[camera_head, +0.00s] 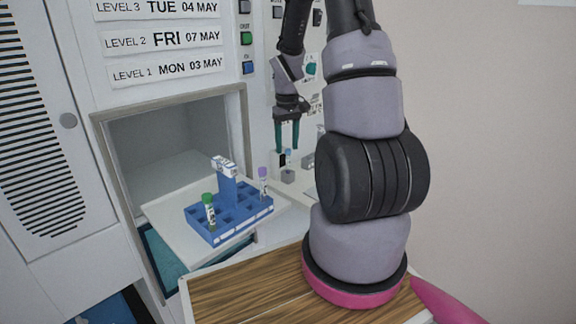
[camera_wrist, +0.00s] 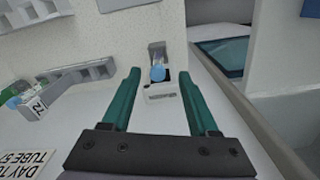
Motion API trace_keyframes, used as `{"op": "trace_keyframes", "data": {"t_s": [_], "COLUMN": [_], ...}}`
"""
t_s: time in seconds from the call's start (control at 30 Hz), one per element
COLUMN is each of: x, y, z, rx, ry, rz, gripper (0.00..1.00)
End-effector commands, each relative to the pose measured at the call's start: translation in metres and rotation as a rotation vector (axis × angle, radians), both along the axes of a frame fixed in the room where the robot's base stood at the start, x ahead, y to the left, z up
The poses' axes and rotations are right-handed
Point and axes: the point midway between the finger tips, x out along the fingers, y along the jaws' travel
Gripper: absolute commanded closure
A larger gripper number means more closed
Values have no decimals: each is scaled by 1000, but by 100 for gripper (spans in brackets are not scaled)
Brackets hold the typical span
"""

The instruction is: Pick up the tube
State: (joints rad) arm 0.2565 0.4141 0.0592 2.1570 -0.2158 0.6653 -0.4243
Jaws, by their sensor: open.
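A tube with a blue cap (camera_head: 288,155) stands in a small grey holder (camera_head: 288,176) on the white surface right of the tray. My gripper (camera_head: 287,147) is above it, pointing down, with its teal fingers apart. In the wrist view, the blue cap (camera_wrist: 158,73) shows between and beyond the open fingertips of my gripper (camera_wrist: 159,76), and the holder (camera_wrist: 161,92) surrounds the tube's lower part. The gripper holds nothing. The tube's body is mostly hidden from above.
A blue rack (camera_head: 228,228) on a white tray (camera_head: 165,213) holds a green-capped tube (camera_head: 209,210) and a purple-capped tube (camera_head: 263,182). In the wrist view, a grey rack (camera_wrist: 85,75) lies left. A wall panel with switches stands behind my gripper.

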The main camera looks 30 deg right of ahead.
Motion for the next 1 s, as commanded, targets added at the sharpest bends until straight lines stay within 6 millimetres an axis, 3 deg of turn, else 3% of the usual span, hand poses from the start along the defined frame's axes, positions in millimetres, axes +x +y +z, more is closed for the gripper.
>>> {"op": "trace_keyframes", "data": {"t_s": [0.23, 0.5, 0.8, 0.83, 0.97, 1.0], "x": [0, 0, 1, 1, 1, 1], "y": [-1, -3, -3, -3, -3, -3], "z": [-21, -59, -65, -65, -65, -65], "rx": [1, 0, -1, -1, -1, -1], "ry": [1, 1, -2, -2, -2, -2], "rz": [-2, -1, -1, -1, -1, -1], "gripper": [40, 40, 40, 47, 97, 100]}}
